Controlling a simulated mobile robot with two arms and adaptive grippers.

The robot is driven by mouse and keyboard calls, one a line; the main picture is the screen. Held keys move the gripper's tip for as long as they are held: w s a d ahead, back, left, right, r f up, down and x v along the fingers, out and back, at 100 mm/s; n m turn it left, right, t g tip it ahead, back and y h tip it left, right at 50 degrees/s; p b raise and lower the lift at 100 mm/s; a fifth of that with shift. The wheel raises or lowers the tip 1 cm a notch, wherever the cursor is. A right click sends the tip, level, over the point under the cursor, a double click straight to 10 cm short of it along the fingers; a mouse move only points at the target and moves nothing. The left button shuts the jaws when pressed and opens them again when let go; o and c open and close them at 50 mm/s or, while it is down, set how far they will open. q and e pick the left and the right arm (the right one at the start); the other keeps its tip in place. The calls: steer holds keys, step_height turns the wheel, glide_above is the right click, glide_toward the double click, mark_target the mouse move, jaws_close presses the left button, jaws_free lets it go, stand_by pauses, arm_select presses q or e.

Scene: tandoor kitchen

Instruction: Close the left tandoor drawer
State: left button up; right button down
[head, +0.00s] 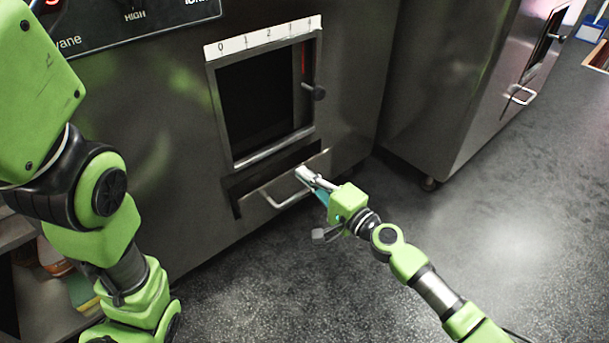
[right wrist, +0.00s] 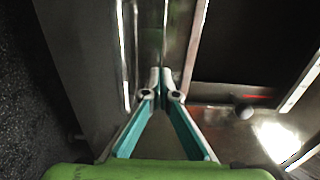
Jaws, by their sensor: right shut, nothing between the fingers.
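The left tandoor's drawer (head: 284,189) is low on the steel front, under the dark window opening. It stands partly out, with a dark gap along its top and left side. Its silver bar handle (head: 287,203) faces out. My right gripper (head: 304,175) is at the right end of the drawer front, close to the handle; I cannot tell whether it touches. In the right wrist view its fingertips (right wrist: 166,86) are together and hold nothing. My left arm comes in at the left, but its gripper is out of view.
A second steel tandoor (head: 470,90) stands at the right. The dark speckled floor (head: 510,230) is open at lower right. Shelves with items are at lower left.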

steer(key=shift+w+a, duration=0.15)
steer(key=shift+w, duration=0.1)
steer(key=shift+x, duration=1.25)
steer(key=shift+s, duration=0.1)
